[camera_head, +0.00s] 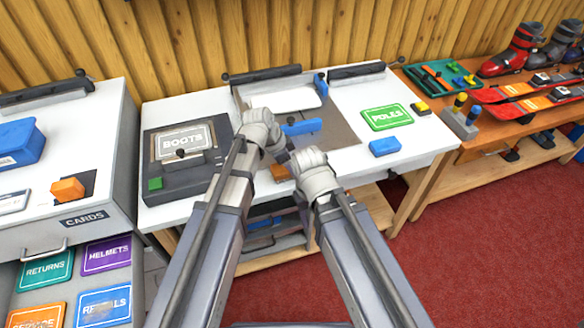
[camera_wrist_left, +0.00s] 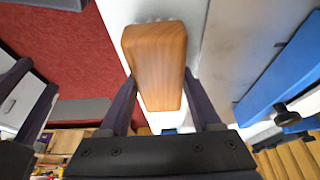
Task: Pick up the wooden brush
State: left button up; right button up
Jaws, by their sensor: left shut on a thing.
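The wooden brush (camera_wrist_left: 158,62) is a plain brown block between the two dark fingers of my left gripper (camera_wrist_left: 163,105) in the left wrist view. The fingers are shut on its sides. In the head view a small part of the brush (camera_head: 280,173) shows near the front edge of the white bench, beside my left gripper (camera_head: 282,152). My left wrist covers much of that spot. My right wrist (camera_head: 315,172) is close by on the right; its fingers are hidden, so their opening cannot be seen.
The white bench (camera_head: 350,160) carries a dark BOOTS device (camera_head: 185,160), blue bars (camera_head: 302,127), a green label plate (camera_head: 387,117) and a blue block (camera_head: 385,147). A drawer cabinet (camera_head: 75,180) stands left. A wooden bench with boots and skis (camera_head: 520,110) stands right.

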pick_arm(q)
notch_tip(320, 180, up, 11)
jog(key=p, duration=1)
jog(key=shift+f, duration=0.2)
jog(key=o, duration=0.9)
jog(key=shift+c, duration=0.2)
jog(key=c, duration=0.6)
jog(key=shift+p, duration=0.3)
